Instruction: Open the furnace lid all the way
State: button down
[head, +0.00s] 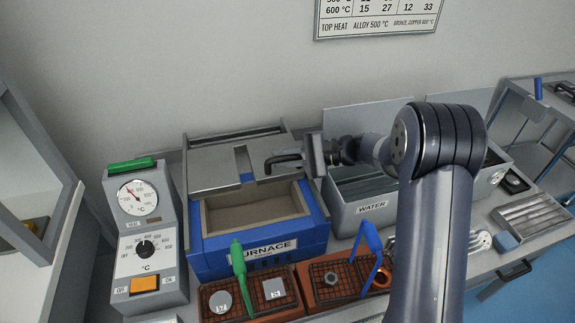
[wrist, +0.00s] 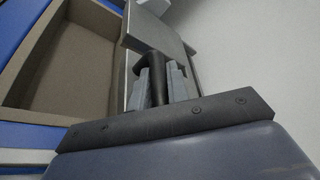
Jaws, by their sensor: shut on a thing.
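The blue furnace (head: 262,246) stands left of centre in the head view. Its grey lid (head: 212,172) lies flat toward the back, and the tan inner chamber (head: 255,207) shows open in front of it. The lid has a black handle (head: 282,159) near its right side. My gripper (head: 302,159) reaches in from the right and is shut on this handle. In the wrist view the fingers of my gripper (wrist: 160,86) stand on both sides of the dark handle (wrist: 157,70). The chamber (wrist: 62,62) shows at the left there. My gripper hides part of the lid's edge.
A control box with a dial (head: 146,210) stands left of the furnace. A grey tank labelled WATER (head: 370,208) stands right, partly behind my arm. Brown trays (head: 250,310) with green tongs (head: 241,275) and blue tongs (head: 370,240) lie in front. The wall is close behind.

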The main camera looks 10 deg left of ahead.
jog(key=shift+f, duration=0.15)
jog(key=c, duration=1.4)
grip_release()
jog(key=shift+o, duration=0.2)
jog(key=shift+d, duration=0.1)
jog(key=v, duration=1)
jog(key=shift+d, duration=0.4)
